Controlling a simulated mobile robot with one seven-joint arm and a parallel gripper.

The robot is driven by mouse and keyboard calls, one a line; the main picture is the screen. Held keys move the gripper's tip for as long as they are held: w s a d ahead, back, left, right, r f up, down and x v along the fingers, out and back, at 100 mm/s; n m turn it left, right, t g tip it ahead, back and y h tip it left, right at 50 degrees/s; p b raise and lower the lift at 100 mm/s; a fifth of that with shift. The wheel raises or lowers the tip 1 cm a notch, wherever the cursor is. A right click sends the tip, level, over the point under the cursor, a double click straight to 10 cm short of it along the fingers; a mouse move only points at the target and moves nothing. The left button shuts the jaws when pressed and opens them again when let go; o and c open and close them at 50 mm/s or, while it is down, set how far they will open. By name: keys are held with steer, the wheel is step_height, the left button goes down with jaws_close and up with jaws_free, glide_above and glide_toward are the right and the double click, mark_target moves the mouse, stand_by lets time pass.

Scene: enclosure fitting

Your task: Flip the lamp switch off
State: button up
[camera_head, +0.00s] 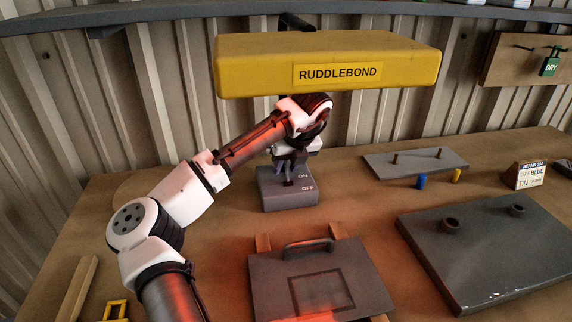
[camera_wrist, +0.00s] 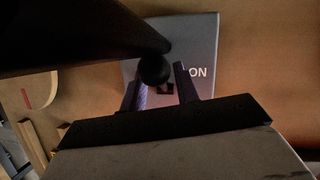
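The switch box (camera_head: 288,196) is a grey block on the bench under the yellow lamp hood (camera_head: 325,62) marked RUDDLEBOND. Its top reads ON towards the back and OFF towards the front. My gripper (camera_head: 289,178) points down over the box's back part, beside the ON mark. In the wrist view, its two fingers (camera_wrist: 161,80) stand apart, with a dark round knob (camera_wrist: 155,70) showing between them over the grey box (camera_wrist: 203,45). I cannot tell whether the fingers touch the knob. The gripper hides most of the lever in the head view.
A grey panel with a handle (camera_head: 345,277) lies in front of the box. A larger grey plate (camera_head: 490,250) lies at right, and a thin plate (camera_head: 415,163) with small pegs lies behind it. A small sign (camera_head: 531,175) stands far right. The lamp hood hangs low over my wrist.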

steer(key=shift+w+a+f, duration=0.1)
steer(key=shift+w+f, duration=0.05)
steer(key=shift+f, duration=0.25)
steer(key=shift+r, duration=0.1)
jaws_close()
